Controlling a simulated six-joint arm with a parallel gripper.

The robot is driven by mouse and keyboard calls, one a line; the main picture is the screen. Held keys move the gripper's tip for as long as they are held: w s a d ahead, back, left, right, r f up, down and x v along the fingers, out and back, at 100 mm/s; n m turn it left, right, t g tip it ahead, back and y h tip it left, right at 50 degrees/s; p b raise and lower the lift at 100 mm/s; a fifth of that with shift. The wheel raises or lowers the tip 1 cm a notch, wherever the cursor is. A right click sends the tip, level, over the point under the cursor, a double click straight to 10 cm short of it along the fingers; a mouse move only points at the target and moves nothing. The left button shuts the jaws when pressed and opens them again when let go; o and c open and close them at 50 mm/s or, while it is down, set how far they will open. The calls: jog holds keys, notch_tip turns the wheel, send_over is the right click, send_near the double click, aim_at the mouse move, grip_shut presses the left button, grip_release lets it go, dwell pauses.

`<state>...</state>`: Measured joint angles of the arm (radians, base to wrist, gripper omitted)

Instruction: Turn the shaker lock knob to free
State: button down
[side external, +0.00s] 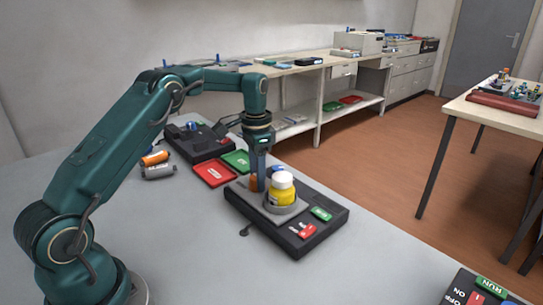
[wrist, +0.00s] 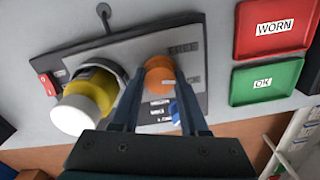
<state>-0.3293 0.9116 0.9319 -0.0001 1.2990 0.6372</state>
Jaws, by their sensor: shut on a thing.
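The orange lock knob (wrist: 158,74) sits on the dark shaker unit (side external: 318,240), beside a yellow bottle with a white cap (side external: 283,188). In the side view a small part of the knob (side external: 253,183) shows beside my fingers. My gripper (wrist: 160,84) points down at the unit and is shut on the knob, one finger on each side. The bottle (wrist: 93,92) stands in a round grey holder (side external: 287,209). A label that seems to read FREE (wrist: 183,48) is printed near the knob; other lettering is partly hidden by my fingers.
A red WORN tray (wrist: 285,45) and a green OK tray (wrist: 270,92) lie beside the unit. Another dark device (side external: 200,146) and two cylinders, orange (side external: 155,158) and grey (side external: 158,171), lie further left. A switch panel (side external: 480,292) is at front right.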

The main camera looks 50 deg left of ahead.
jog(key=n, duration=0.5)
jog(key=shift+n, duration=0.3)
jog(key=n, duration=0.5)
jog(key=shift+a+r+n, duration=0.1)
jog(key=shift+n, duration=0.2)
jog(key=shift+c, duration=2.1)
grip_release()
jog(key=shift+r, duration=2.55)
